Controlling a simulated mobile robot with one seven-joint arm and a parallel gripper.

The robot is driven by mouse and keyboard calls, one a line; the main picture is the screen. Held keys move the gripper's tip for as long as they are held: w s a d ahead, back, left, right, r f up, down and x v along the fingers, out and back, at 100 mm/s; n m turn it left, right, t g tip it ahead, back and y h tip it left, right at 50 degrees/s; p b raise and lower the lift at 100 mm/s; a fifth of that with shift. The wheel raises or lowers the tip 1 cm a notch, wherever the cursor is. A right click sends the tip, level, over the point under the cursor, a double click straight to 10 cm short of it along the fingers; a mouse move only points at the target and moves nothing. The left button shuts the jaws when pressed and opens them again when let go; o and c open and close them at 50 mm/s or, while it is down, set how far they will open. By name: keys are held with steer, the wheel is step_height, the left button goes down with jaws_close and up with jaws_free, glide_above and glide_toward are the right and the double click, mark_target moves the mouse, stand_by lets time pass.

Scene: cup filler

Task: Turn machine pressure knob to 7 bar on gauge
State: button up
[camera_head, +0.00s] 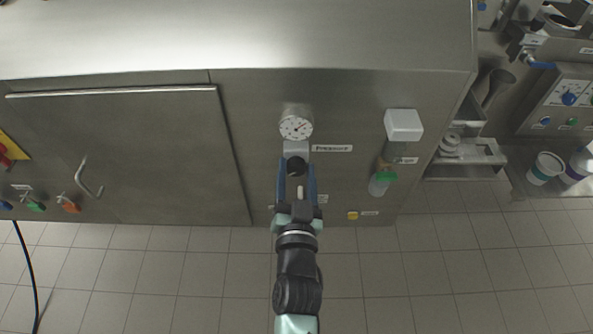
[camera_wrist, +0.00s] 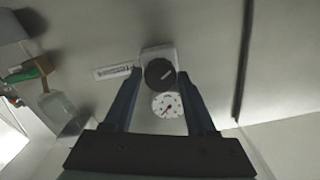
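The round white pressure gauge (camera_head: 296,127) is on the steel machine front, above the black knob (camera_head: 296,165). The gauge dial (camera_wrist: 167,105) also shows in the wrist view between my fingers; its needle is visible but the numbers are too small to read. The black knob (camera_wrist: 159,72) has a pale pointer mark and sits on a light square block. My gripper (camera_head: 297,168) is open, with one blue finger on each side of the knob. In the wrist view the fingertips (camera_wrist: 160,74) flank the knob with small gaps seeming to show; contact cannot be told.
A "Pressure" label (camera_head: 332,148) is beside the gauge. A cabinet door (camera_head: 130,155) is to the left. The tiled floor (camera_head: 400,270) is clear.

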steer(key=shift+o, duration=1.1)
steer(key=shift+s, duration=0.1)
steer(key=s+b, duration=0.1)
steer(key=s, duration=1.1)
steer(key=shift+s, duration=0.4)
